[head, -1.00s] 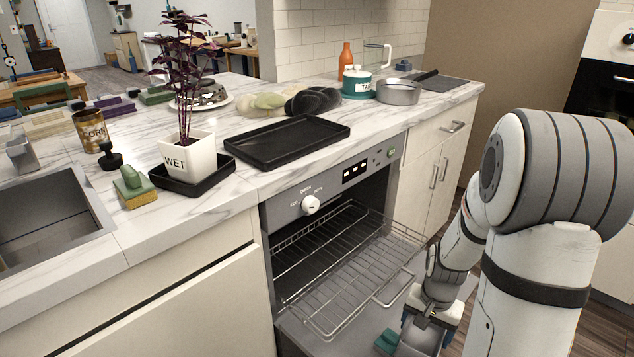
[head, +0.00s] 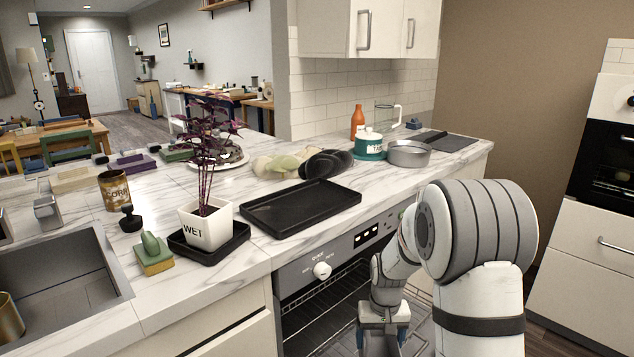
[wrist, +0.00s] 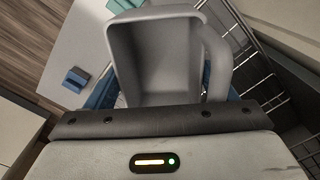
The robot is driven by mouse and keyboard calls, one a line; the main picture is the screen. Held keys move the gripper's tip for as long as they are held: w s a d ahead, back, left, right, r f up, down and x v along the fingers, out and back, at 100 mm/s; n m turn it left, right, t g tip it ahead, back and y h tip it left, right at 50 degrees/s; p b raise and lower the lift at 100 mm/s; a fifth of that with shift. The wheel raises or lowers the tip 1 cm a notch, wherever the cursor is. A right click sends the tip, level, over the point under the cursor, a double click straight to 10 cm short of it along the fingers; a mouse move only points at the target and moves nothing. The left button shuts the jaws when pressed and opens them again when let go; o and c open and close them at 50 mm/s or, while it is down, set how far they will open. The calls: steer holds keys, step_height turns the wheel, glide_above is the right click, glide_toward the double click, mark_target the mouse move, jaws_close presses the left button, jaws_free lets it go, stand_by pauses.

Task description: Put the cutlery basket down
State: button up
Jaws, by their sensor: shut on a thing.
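The cutlery basket (wrist: 155,62) appears to be the grey, open, box-like container with a side handle in the wrist view. My gripper (wrist: 165,101) is shut on it, with blue finger parts showing at its sides. I cannot make out the basket in that view.
A blue block (wrist: 75,79) lies on a pale surface. The counter holds a black tray (head: 300,207), a potted plant (head: 207,226) and a sponge (head: 153,258).

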step_height(320, 180, up, 7)
steer(key=s+p, duration=0.2)
steer(key=p, duration=1.1)
steer(key=shift+p, duration=0.35)
